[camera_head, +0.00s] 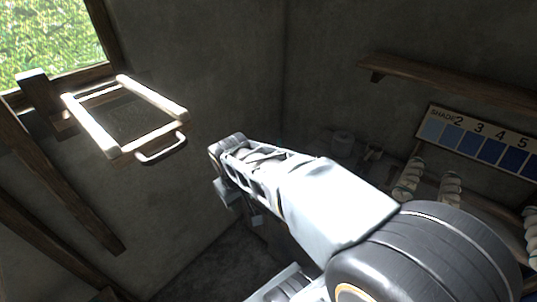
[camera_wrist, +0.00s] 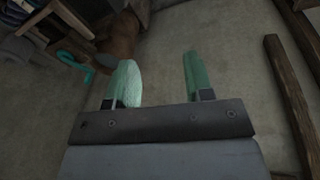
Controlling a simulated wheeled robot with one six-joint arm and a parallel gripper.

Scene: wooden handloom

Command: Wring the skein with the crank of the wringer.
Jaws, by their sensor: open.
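My gripper (camera_wrist: 158,78) is open in the wrist view, with two green fingers apart and nothing between them. In the head view my arm crosses the middle, and the fingers cannot be made out clearly. A turquoise hooked piece (camera_wrist: 88,72) lies beyond the left finger in the wrist view, apart from it; I cannot tell whether it is the wringer's crank. Pale twisted skeins (camera_head: 409,178) hang at the right in the head view. I cannot identify the wringer for certain in either view.
A pale frame with a metal handle (camera_head: 163,149) juts from the left wall, under the window (camera_head: 50,42). A shade chart (camera_head: 480,143) and a wooden shelf (camera_head: 450,82) are at right. In the wrist view, a brown rounded object (camera_wrist: 121,40) stands beyond my gripper, and dark beams (camera_wrist: 290,100) lie right.

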